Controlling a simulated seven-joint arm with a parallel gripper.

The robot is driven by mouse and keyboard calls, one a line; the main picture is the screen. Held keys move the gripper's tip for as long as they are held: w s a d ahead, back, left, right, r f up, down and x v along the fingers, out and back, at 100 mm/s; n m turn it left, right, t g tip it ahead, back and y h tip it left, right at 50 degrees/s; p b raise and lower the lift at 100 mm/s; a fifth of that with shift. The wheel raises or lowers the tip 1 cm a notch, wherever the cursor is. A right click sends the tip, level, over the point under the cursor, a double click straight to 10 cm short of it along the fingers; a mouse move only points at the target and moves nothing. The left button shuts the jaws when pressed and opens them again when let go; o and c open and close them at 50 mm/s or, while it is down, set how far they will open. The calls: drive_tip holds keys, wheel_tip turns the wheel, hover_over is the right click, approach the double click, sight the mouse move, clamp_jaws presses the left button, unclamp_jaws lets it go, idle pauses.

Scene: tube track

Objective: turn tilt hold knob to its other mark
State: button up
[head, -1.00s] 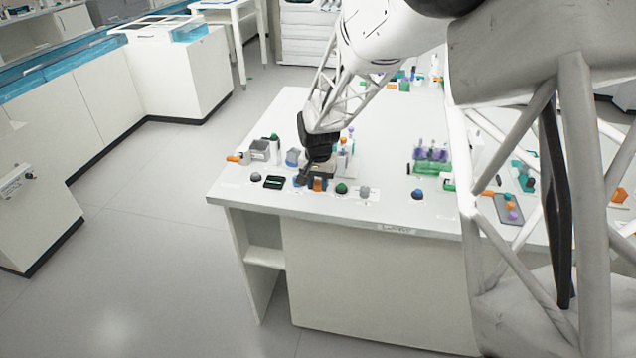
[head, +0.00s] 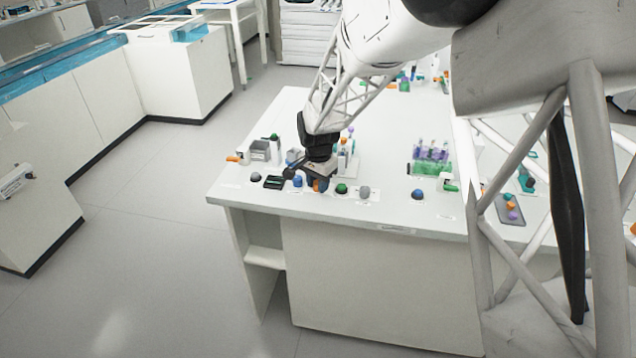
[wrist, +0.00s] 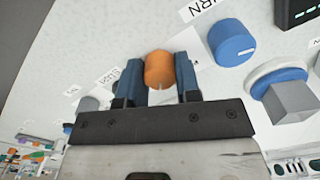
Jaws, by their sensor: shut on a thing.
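An orange knob (wrist: 159,70) with a pale mark at its edge stands on the white panel in the wrist view. My gripper (wrist: 160,80) has one blue finger on each side of it and is shut on it. In the head view my gripper (head: 318,178) is low at the front of the white bench, and the orange knob (head: 320,187) shows only partly beneath it. I cannot read a tilt hold label; the printed words beside the knob are partly cut off or covered.
A blue knob (wrist: 232,42) with a white mark and a grey block on a blue round base (wrist: 288,98) are close on the right in the wrist view. A green knob (head: 341,188) and a grey knob (head: 363,192) stand along the bench front (head: 450,222).

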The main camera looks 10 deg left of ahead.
drive_tip(key=o, duration=0.9)
drive_tip(key=shift+r, duration=0.15)
drive_tip(key=shift+r, duration=3.8)
drive_tip(key=shift+d, duration=0.1)
